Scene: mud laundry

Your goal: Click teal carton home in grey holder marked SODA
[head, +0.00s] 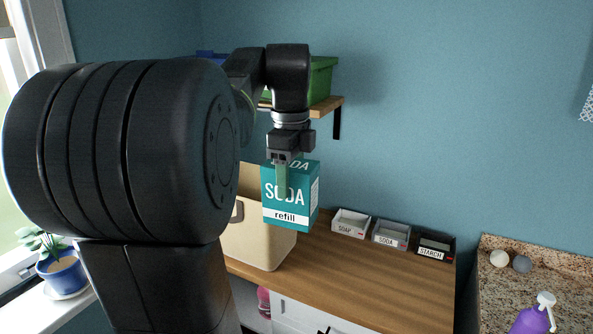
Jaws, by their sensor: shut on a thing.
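The teal carton (276,214), lettered SODA refill, hangs upright in my gripper (282,190), which is shut on its upper part. The carton is in the air in front of a beige bin, left of the holders. The grey holder marked SODA (386,240) sits on the wooden counter toward the back, between two other holders. It looks empty, and the carton is apart from it. The far finger of my gripper is hidden behind the carton.
A pale holder marked SOAP (345,228) and a black one marked STARCH (432,253) flank the SODA holder. The beige bin (262,252) stands on the wooden counter (365,289). A shelf (326,107) with a green tub (322,75) is above. The counter front is clear.

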